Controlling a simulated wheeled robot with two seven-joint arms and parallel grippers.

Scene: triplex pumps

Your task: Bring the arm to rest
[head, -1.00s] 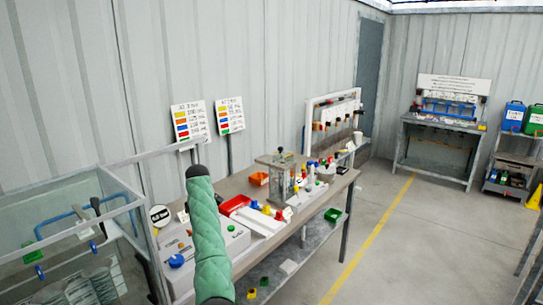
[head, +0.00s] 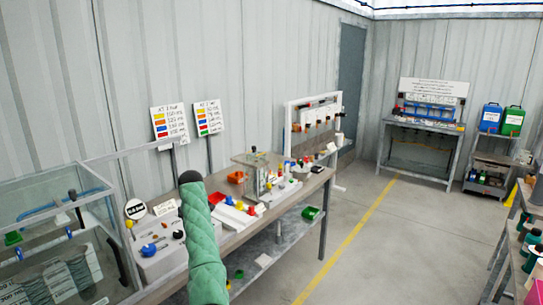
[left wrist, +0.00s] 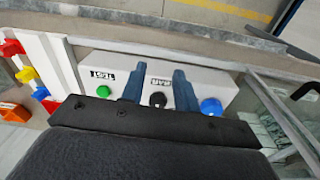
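One of my arms, in a green quilted sleeve (head: 203,240), rises from the bottom of the head view to a dark end cap; no gripper fingers show there. In the left wrist view my left gripper (left wrist: 158,78) has two blue fingers standing apart with nothing held between them. Beyond them lies a white control box (left wrist: 220,78) with a green button (left wrist: 103,91), a black knob (left wrist: 158,100) and a blue knob (left wrist: 211,106). I cannot tell whether the fingers touch the box. My right gripper is in neither view.
A long workbench (head: 285,205) with pump parts runs along the left wall. A glass-sided tank (head: 50,195) stands at the left. A back bench (head: 420,130) and a side bench with coloured items (head: 508,235) stand farther right. The floor (head: 365,250) between is clear.

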